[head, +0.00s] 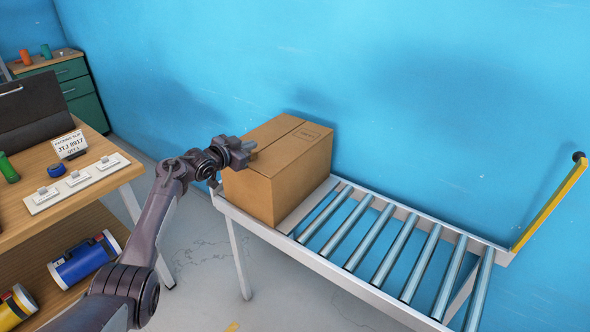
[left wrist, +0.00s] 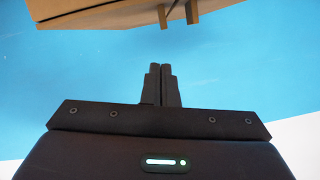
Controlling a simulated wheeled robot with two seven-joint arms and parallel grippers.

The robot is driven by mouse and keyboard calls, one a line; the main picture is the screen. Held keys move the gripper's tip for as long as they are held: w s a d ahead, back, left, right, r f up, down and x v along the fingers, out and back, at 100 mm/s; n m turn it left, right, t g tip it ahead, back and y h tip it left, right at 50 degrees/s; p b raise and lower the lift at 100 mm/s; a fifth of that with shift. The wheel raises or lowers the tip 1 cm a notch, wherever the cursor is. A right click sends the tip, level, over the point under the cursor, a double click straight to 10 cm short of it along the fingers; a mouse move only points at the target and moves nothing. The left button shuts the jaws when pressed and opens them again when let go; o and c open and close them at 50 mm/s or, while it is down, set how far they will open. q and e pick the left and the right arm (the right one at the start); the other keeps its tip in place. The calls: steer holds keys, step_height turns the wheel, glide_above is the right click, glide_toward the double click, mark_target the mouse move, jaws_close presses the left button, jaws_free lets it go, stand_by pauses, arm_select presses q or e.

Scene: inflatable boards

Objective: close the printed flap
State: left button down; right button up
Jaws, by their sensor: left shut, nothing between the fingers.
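A brown cardboard box (head: 290,178) stands at the left end of a roller conveyor. Its top looks flat, with a seam across it and a small printed mark (head: 310,133) on the flap (head: 301,138) on the right side of the seam. My left gripper (head: 249,148) is at the box's left upper edge; I cannot tell whether it touches. In the left wrist view the left fingers (left wrist: 162,72) are together and empty, and the cardboard (left wrist: 120,12) crosses the top of the picture, apart from the fingertips there. My right gripper is not in view.
The conveyor's bare rollers (head: 392,243) run to the right, ending at a yellow post (head: 549,206). A wooden bench (head: 95,188) at the left holds a packing slip sign (head: 70,144), a white label strip (head: 76,183) and tape rolls. A blue wall (head: 420,80) stands close behind the box.

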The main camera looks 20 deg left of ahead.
arm_select(q)
steer(key=shift+w+a+f+n+h+b, duration=0.2)
steer(key=shift+a+f+n+b, duration=0.1)
steer(key=shift+f+n+b, duration=0.15)
steer(key=shift+w+a+f+n+h+b, duration=0.1)
steer(key=shift+a+f+n+h+b, duration=0.1)
steer(key=shift+a+f+n+b, duration=0.25)
steer(key=shift+a+f+b, duration=0.1)
steer(key=shift+f+b, duration=0.45)
steer(key=shift+b, duration=0.15)
